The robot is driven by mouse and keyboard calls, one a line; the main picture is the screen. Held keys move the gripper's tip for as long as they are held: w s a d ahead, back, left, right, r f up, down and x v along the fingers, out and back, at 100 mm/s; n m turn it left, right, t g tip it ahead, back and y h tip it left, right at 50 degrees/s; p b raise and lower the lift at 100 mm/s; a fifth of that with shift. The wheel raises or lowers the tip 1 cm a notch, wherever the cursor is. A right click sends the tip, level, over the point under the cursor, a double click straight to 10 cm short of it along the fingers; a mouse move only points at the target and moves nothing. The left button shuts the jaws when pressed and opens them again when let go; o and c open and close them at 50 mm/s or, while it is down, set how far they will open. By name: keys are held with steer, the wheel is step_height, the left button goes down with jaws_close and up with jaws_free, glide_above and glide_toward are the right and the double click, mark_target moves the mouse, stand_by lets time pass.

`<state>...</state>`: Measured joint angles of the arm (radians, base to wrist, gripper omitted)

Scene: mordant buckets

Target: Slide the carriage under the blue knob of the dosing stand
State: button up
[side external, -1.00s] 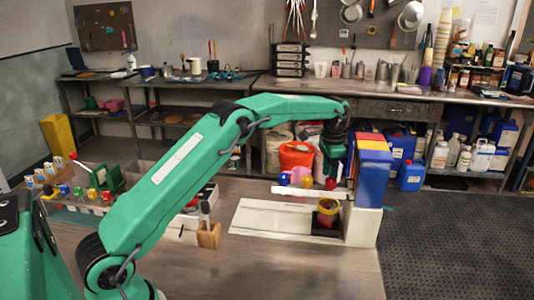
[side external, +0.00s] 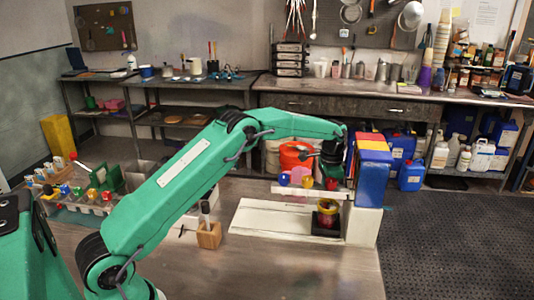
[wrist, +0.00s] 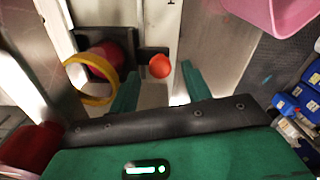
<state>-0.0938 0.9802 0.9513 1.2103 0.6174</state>
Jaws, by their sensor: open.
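The dosing stand has a long white base (side external: 270,218) with a pale beam (side external: 290,190) above it. The black carriage (side external: 325,226) is at the base's right end, below the red knob, and carries a dark red cup with a yellow rim (side external: 327,206). The cup also shows in the wrist view (wrist: 81,62). My gripper (side external: 322,158) is open above the red knob. In the wrist view, a red ball (wrist: 160,66) shows between its fingers.
A wooden block (side external: 209,236) is left of the base. A rack of coloured items (side external: 88,200) is farther left. The front tabletop is clear.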

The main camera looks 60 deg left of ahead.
steer(key=shift+f, duration=0.8)
jaws_close()
steer(key=shift+s+a, duration=0.1)
steer(key=shift+s+a+r, duration=0.1)
steer(key=shift+s+a, duration=2.8)
steer(key=shift+a, duration=0.1)
